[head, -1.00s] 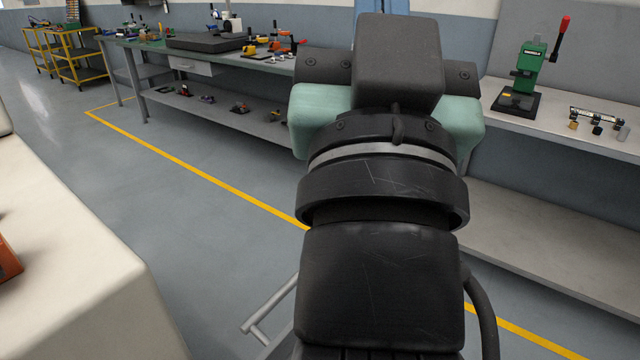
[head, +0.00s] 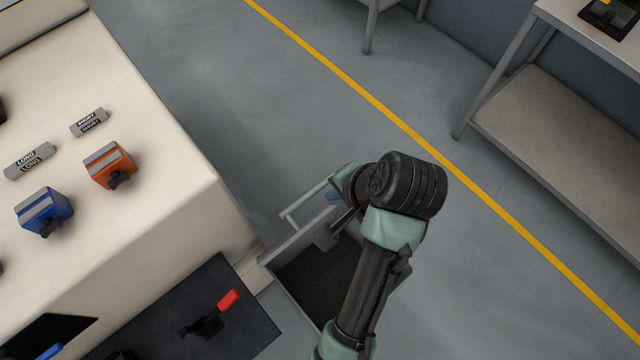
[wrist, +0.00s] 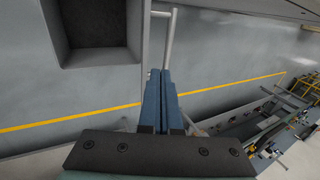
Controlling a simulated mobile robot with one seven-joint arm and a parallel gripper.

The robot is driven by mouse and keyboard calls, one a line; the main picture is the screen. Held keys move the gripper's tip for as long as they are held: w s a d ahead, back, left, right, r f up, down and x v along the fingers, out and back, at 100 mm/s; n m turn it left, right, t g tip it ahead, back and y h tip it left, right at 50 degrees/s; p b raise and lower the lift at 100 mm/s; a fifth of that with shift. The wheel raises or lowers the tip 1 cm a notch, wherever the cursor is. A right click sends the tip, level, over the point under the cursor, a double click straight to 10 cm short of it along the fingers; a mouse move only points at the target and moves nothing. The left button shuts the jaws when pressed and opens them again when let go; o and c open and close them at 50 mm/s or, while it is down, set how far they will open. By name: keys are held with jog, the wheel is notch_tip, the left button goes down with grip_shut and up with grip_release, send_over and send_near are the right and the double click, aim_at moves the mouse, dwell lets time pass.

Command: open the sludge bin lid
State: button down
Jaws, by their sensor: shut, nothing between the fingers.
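A grey box with a dark inner area, likely the sludge bin (head: 277,279), stands on the floor beside the cream machine, partly hidden by my arm. It also shows at the top left of the wrist view (wrist: 133,60). A pale bar handle (head: 306,203) sticks out on its far side; in the wrist view the handle (wrist: 169,40) runs up just beyond my fingertips. I cannot tell whether the dark area is a lid or the open inside. My gripper (wrist: 160,72) is shut and empty, its blue fingers close to the handle; contact is unclear. In the head view my gripper (head: 335,197) is partly hidden.
The cream machine top (head: 185,165) at left carries an orange block (head: 109,165), a blue block (head: 44,212) and grey labelled bars (head: 89,122). A dark panel with a red-handled lever (head: 210,315) is in front. Floor beyond the yellow line (head: 380,110) is clear up to the workbench (head: 560,135).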

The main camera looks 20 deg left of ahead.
jog(key=x, duration=1)
jog(key=shift+s+f, duration=0.1)
jog(key=shift+s, duration=0.15)
jog(key=shift+a, duration=0.1)
jog(key=shift+w+a, duration=0.2)
jog(key=shift+a, duration=0.05)
jog(key=w+a+g+h, duration=0.1)
jog(key=w+a+h, duration=0.1)
jog(key=w+a, duration=0.4)
jog(key=a, duration=0.4)
jog(key=shift+w+r+g, duration=0.3)
jog(key=shift+r, duration=0.05)
jog(key=shift+r+p, duration=0.1)
jog(key=shift+p, duration=0.2)
